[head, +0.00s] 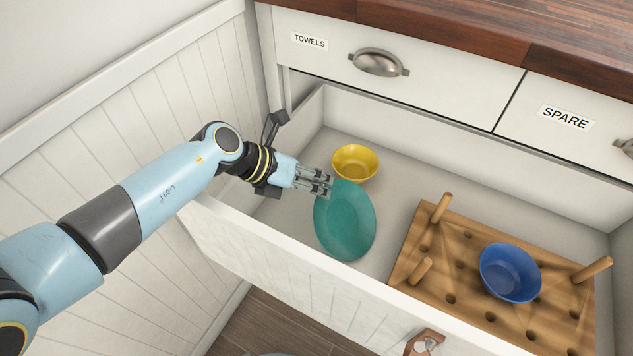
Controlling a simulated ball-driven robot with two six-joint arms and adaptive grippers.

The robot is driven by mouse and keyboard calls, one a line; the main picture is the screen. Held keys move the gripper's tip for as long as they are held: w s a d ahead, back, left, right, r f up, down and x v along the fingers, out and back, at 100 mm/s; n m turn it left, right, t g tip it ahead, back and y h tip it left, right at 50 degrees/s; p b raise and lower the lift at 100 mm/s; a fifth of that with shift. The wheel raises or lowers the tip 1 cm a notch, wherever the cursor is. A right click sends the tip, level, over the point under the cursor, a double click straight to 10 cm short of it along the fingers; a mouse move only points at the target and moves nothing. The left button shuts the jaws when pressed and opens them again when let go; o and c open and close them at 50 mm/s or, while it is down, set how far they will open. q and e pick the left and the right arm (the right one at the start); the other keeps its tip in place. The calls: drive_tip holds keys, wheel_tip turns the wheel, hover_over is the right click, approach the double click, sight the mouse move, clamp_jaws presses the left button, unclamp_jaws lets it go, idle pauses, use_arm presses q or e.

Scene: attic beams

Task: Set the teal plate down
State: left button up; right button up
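The teal plate (345,222) is inside the open drawer, at its left part, and looks tilted. My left gripper (328,187) reaches in over the drawer's left side. Its fingers are closed at the upper left rim of the plate and appear to pinch it. The fingers hide a small part of that rim. I cannot tell whether the plate's lower edge touches the drawer floor. My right gripper is not in view.
A yellow bowl (355,162) sits just behind the plate. A wooden pegboard (410,255) with upright pegs fills the drawer's right part and carries a blue bowl (510,272). The drawer's front wall (290,285) is close to the plate. Bare floor shows between plate and pegboard.

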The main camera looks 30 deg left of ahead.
use_arm(q)
drive_tip(key=shift+o, duration=1.2)
drive_tip(key=p+v, duration=0.9)
drive_tip(key=v, duration=0.4)
drive_tip(key=shift+d+r, duration=0.2)
drive_tip(key=shift+d, duration=0.05)
drive_tip(key=shift+w, duration=0.2)
